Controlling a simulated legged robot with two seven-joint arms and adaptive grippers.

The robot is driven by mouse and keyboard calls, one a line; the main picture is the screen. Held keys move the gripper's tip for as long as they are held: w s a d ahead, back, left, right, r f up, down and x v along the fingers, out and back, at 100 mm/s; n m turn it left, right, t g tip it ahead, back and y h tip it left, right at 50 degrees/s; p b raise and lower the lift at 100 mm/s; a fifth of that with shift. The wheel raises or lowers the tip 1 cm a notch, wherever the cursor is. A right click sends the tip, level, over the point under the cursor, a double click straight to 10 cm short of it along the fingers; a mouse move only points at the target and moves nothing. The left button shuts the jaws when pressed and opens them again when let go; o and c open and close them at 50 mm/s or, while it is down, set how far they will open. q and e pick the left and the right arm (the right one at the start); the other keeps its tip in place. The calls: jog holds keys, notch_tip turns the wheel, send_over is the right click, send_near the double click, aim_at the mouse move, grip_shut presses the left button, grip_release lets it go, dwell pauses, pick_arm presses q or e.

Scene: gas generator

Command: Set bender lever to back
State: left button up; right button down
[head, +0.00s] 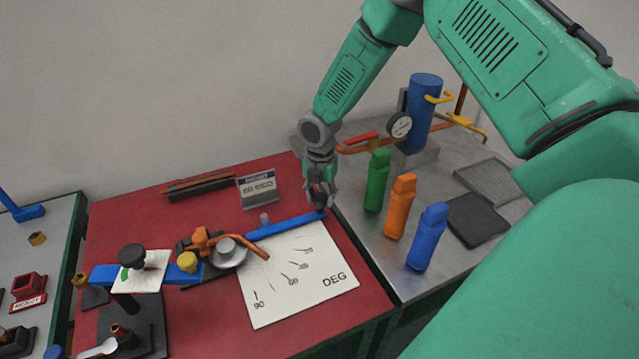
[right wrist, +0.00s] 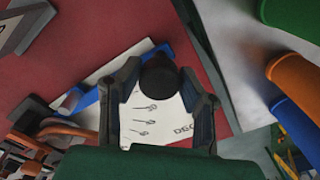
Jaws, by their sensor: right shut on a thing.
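The bender lever (head: 285,226) is a blue bar on the red table. It runs from the round grey bender hub (head: 228,252) to the far right, along the back edge of the white degree sheet (head: 290,275). My right gripper (head: 320,200) points down at the lever's far end. In the right wrist view the fingers (right wrist: 160,95) close around a dark round knob (right wrist: 159,73) at the lever's end. The blue lever (right wrist: 86,99) also shows there, partly hidden by the left finger. My left gripper is not in view.
An orange bent tube (head: 252,245) lies at the hub. A small sign (head: 257,187) stands behind the lever. Green (head: 377,180), orange (head: 400,206) and blue (head: 428,237) bottles stand on the metal table to the right.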

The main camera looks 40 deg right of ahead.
jog(key=shift+w+r, duration=0.1)
jog(key=shift+w, duration=0.15)
jog(key=c, duration=1.2)
grip_release()
jog(key=shift+o, duration=0.5)
jog(key=shift+r, duration=0.15)
notch_tip(320, 180, up, 11)
jog(key=shift+r, duration=0.15)
jog(key=shift+w, duration=0.1)
